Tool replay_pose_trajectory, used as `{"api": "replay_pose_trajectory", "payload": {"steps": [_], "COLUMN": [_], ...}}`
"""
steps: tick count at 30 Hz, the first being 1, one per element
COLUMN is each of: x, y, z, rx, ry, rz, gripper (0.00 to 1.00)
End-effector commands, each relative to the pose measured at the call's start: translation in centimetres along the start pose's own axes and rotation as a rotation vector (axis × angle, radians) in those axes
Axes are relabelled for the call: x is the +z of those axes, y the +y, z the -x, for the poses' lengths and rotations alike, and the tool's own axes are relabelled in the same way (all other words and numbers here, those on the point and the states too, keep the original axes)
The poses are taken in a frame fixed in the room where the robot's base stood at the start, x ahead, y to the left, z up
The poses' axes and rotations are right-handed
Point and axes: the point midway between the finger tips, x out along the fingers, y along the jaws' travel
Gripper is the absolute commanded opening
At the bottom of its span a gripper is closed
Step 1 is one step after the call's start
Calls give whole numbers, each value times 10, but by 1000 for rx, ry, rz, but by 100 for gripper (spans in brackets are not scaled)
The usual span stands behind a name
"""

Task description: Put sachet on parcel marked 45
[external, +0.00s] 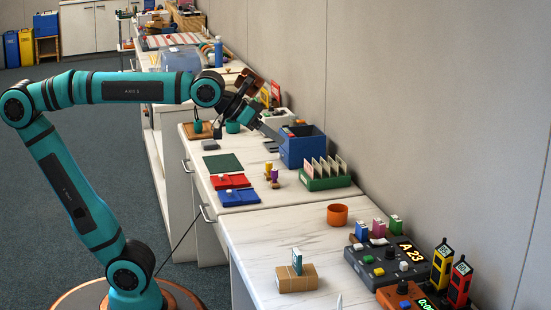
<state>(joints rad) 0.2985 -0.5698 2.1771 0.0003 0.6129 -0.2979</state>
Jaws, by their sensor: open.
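My gripper (248,133) is open, with its fingers pointing down over the middle counter, in front of the blue bin. I see nothing held between the fingers. A brown parcel (298,280) lies near the front-left edge of the near counter, with an upright teal-and-white piece (297,262) at it. No number 45 can be read on it at this size. I cannot pick out the sachet with certainty; a small white item (379,241) lies by the dark console.
A blue bin (303,152) and a green rack of cards (324,179) stand along the wall. Red (230,181) and blue (238,197) trays lie at the counter's front. An orange cup (337,214) and console (378,267) stand on the near counter. Room is clear around the parcel.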

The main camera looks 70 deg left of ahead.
Motion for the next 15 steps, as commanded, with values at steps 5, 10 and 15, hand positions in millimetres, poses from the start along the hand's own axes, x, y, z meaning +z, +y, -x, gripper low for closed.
{"api": "replay_pose_trajectory", "payload": {"steps": [5,10,15], "x": [-4,-1,6], "y": [-43,-74,-92], "z": [47,90,123], "rx": [-39,-100,-161], "ry": [225,425,567], "rz": [-43,-102,-154], "gripper": [61,61,61]}}
